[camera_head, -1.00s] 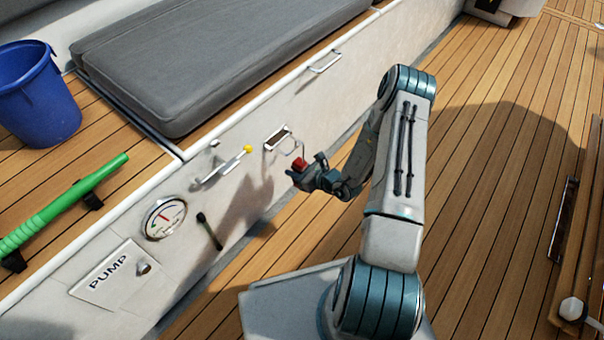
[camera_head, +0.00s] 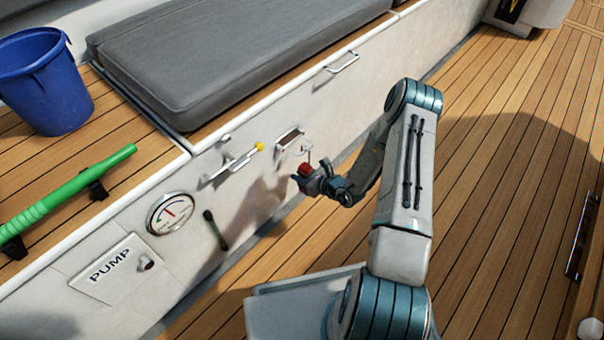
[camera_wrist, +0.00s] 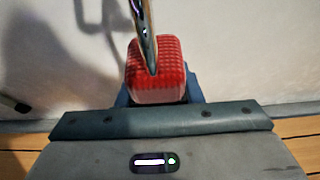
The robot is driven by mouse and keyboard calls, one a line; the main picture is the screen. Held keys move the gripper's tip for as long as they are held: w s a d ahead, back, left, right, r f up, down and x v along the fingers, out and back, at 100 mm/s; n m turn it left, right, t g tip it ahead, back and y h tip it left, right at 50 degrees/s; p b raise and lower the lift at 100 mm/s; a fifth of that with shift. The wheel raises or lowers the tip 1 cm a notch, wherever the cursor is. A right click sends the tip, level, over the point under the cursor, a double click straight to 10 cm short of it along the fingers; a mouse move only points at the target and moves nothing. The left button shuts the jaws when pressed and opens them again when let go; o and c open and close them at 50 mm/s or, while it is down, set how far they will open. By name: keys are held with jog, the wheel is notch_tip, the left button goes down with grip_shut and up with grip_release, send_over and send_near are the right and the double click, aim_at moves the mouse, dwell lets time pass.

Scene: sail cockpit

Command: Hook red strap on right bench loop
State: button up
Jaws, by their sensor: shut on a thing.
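My gripper (camera_head: 308,180) is shut on a red, ridged block-like piece (camera_head: 305,169), which I take to be the red strap's grip. The piece fills the jaws in the wrist view (camera_wrist: 156,85). A thin metal rod or hook (camera_wrist: 144,32) rises from it and leaves the top of the wrist view. In the head view the rod reaches up near a rectangular metal fitting (camera_head: 289,139) on the white bench side. I cannot tell whether the rod touches this fitting. A metal handle-like loop (camera_head: 341,63) sits farther along the bench side, up and to the right.
A yellow-tipped lever (camera_head: 235,163), a gauge (camera_head: 170,214), a dark-headed toggle (camera_head: 214,229) and a PUMP panel (camera_head: 112,267) line the bench side. A blue bucket (camera_head: 45,85) and green tube (camera_head: 70,195) sit above. The deck (camera_head: 500,220) at right is mostly clear.

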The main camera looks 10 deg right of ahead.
jog(key=o, duration=1.3)
jog(key=shift+c, duration=0.2)
jog(key=p+v, duration=0.5)
jog(key=v, duration=0.9)
jog(key=s+a+r+n+g+y+p, duration=0.1)
jog(key=a+r+n+g+p, duration=0.3)
jog(key=r, duration=0.9)
jog(key=s+a+r+n+g+y+p, duration=0.1)
jog(key=s+a+r+n+g+p, duration=0.15)
jog(key=r+n+p, duration=0.7)
jog(key=s+a+r+n+g+y+p, duration=0.1)
jog(key=a+r+n+g+p, duration=0.2)
jog(key=r, duration=1.2)
jog(key=s+d+r+n+h+p, duration=0.1)
jog(key=s+r+n+h+p, duration=0.2)
jog(key=r, duration=0.9)
jog(key=s+d+r+n+t+h+p, duration=0.1)
jog(key=s+r+n+h+p, duration=0.3)
jog(key=r+p, duration=0.5)
jog(key=s+d+r+n+h+p, duration=0.1)
jog(key=s+r+n+h+p, duration=0.2)
jog(key=r, duration=1.2)
jog(key=s+n+p, duration=0.2)
jog(key=s+p, duration=0.2)
jog(key=shift+r+h, duration=0.2)
jog(key=shift+h, duration=0.2)
